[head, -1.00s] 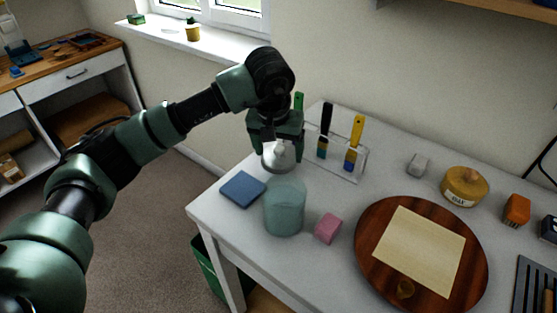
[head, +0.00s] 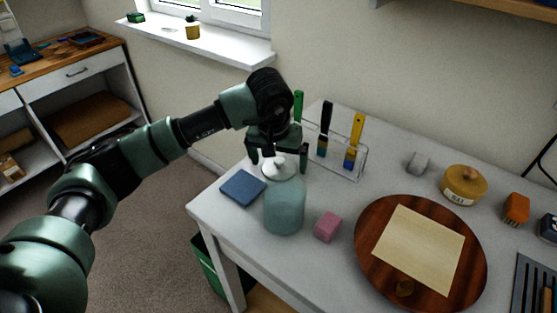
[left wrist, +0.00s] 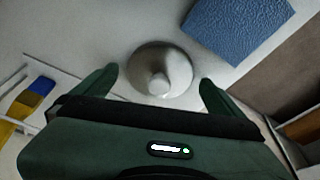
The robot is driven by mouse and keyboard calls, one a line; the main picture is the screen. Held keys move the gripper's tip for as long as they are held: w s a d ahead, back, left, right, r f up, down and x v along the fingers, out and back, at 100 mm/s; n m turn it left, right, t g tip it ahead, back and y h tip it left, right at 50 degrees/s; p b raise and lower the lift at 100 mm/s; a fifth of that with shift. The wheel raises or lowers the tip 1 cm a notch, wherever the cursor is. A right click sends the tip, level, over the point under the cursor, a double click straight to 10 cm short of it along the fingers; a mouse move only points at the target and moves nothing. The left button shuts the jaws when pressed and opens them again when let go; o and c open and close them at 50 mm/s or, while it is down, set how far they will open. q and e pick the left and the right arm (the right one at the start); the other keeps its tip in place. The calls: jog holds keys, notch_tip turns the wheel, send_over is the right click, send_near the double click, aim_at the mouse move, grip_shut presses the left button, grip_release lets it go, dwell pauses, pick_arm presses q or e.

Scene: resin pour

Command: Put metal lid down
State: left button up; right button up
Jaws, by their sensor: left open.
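The metal lid (head: 277,164) is a pale, shallow dome with a knob. It also shows in the left wrist view (left wrist: 160,70), knob up, apparently flat on the white tabletop. In the head view it is behind the glass jar (head: 284,208), which partly overlaps its front. My left gripper (head: 279,163) is open above the lid. In the left wrist view its two fingers (left wrist: 160,85) stand on either side of the lid, apart from it. My right gripper is not in view.
A blue cloth (head: 242,188) lies left of the jar, and a pink block (head: 327,227) to its right. A clear rack (head: 347,168) with brushes stands close behind and right of the gripper. A round wooden board (head: 370,262) with a pale sheet fills the right front.

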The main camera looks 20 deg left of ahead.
pick_arm(q)
jog(key=b+v, duration=0.1)
jog(key=v, duration=1.1)
